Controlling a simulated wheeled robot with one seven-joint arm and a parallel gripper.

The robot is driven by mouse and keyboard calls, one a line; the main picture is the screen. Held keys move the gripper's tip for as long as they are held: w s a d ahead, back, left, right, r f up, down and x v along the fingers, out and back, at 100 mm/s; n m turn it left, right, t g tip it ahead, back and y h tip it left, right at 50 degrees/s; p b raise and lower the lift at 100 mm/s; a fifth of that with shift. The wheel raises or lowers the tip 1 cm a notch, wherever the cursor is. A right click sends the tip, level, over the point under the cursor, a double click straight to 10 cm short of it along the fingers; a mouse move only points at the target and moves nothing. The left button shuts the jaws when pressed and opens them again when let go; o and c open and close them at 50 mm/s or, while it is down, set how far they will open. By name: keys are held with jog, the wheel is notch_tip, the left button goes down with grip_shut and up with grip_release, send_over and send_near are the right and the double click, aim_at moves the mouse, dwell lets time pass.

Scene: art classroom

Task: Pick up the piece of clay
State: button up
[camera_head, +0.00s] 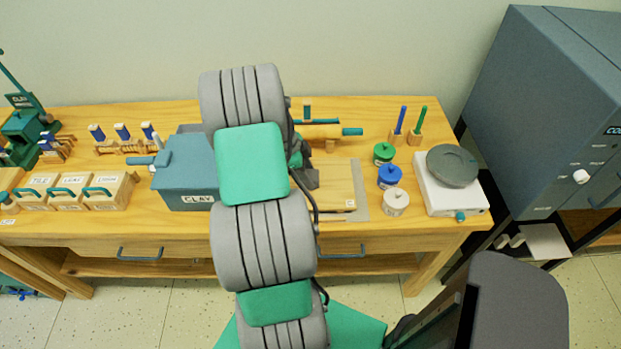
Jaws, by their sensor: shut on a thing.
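My arm reaches forward over the wooden workbench and hides much of its middle. My gripper (309,178) shows only in part, as a dark grey shape beside the arm, low over a pale wooden board (342,178). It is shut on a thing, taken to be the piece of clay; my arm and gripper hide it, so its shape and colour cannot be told. A blue-grey box labelled CLAY (183,177) stands left of the arm, its right part hidden behind it.
Green (383,154), blue (389,177) and white (395,203) lidded jars stand right of the board, beside a white device with a grey disc (453,168). A rolling pin (325,131) lies behind. Labelled wooden boxes (70,192) stand left. A large grey kiln-like cabinet (555,110) stands right.

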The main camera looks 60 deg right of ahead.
grip_shut()
jog(key=shift+r, duration=0.1)
